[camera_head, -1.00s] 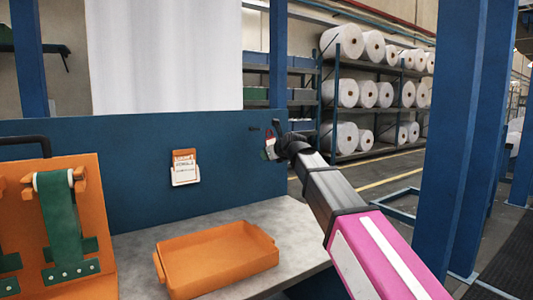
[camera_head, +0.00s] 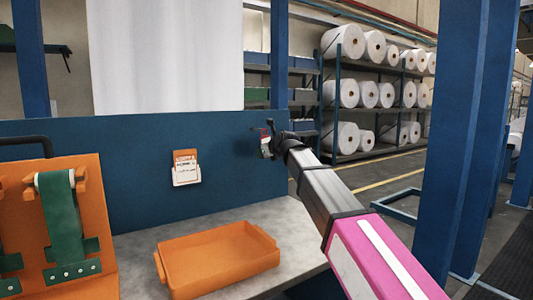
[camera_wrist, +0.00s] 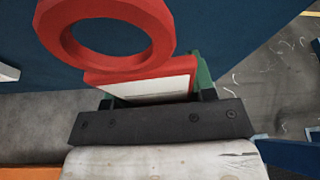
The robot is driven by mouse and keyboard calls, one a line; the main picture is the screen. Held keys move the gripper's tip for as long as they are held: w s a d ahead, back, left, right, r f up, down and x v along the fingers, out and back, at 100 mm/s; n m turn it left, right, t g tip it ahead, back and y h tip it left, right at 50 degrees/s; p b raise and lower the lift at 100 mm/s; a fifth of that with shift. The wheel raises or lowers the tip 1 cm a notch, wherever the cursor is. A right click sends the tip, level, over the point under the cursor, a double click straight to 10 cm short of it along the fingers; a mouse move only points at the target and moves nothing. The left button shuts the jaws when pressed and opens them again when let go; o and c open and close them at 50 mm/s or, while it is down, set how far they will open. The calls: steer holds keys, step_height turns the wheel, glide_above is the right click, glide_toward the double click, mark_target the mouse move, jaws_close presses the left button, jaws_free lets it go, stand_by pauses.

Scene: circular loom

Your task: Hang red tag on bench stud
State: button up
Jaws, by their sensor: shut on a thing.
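The red tag (camera_wrist: 150,83) is held in my gripper (camera_head: 272,146), with its red ring (camera_wrist: 100,64) sticking out past the jaws. In the head view the tag (camera_head: 265,149) is small, upright and close to the blue back panel. The bench stud (camera_head: 254,129) is a small dark peg on that panel, at the upper left of the tag and partly hidden by it. In the wrist view only blue panel shows through the ring, and no stud is seen. I cannot tell whether the ring touches the stud.
An orange tray (camera_head: 218,262) lies on the grey bench top (camera_head: 285,222). An orange and white card holder (camera_head: 186,168) is on the blue panel (camera_head: 110,155). An orange stand with green straps (camera_head: 88,185) is at left. A blue post (camera_head: 455,150) rises at right.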

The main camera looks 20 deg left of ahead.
steer(key=shift+r, duration=0.2)
steer(key=shift+w+a, duration=0.85)
steer(key=shift+a, duration=0.15)
stand_by(1.0)
steer(key=shift+f, duration=0.25)
steer(key=o, duration=1.1)
steer(key=shift+f+v, duration=0.15)
steer(key=shift+v, duration=2.1)
steer(key=shift+f+v, duration=0.15)
steer(key=shift+v, duration=2.1)
steer(key=shift+d, duration=0.1)
